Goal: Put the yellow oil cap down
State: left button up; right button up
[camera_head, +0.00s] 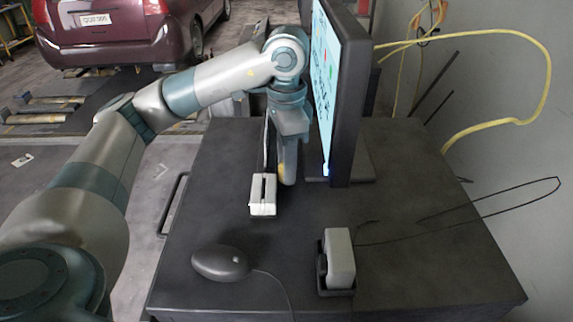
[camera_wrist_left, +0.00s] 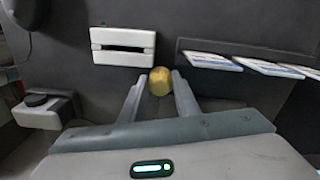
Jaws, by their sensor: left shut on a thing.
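The yellow oil cap (camera_wrist_left: 160,81) is round and sits between the fingertips of my left gripper (camera_wrist_left: 159,92) in the left wrist view. The gripper is shut on it. In the head view my left gripper (camera_head: 285,172) points down at the dark desk, just left of the monitor and behind the white slotted block. Only a small yellowish patch of the cap (camera_head: 281,173) shows there, mostly hidden by a finger. I cannot tell whether the cap touches the desk top. My right gripper is not in view.
The white slotted block (camera_head: 263,203) stands close in front of the gripper. The monitor (camera_head: 347,95) is close on the right. A mouse (camera_head: 221,263) and a small grey-white device (camera_head: 339,257) are nearer the front.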

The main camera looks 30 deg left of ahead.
pick_arm(q)
jog(key=shift+f, duration=0.5)
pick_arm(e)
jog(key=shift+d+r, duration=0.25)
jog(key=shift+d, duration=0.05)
pick_arm(q)
jog(key=shift+f, duration=0.2)
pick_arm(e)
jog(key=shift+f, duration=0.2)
pick_arm(q)
jog(key=o, duration=1.1)
jog(key=shift+o, duration=0.2)
jog(key=shift+r, duration=0.1)
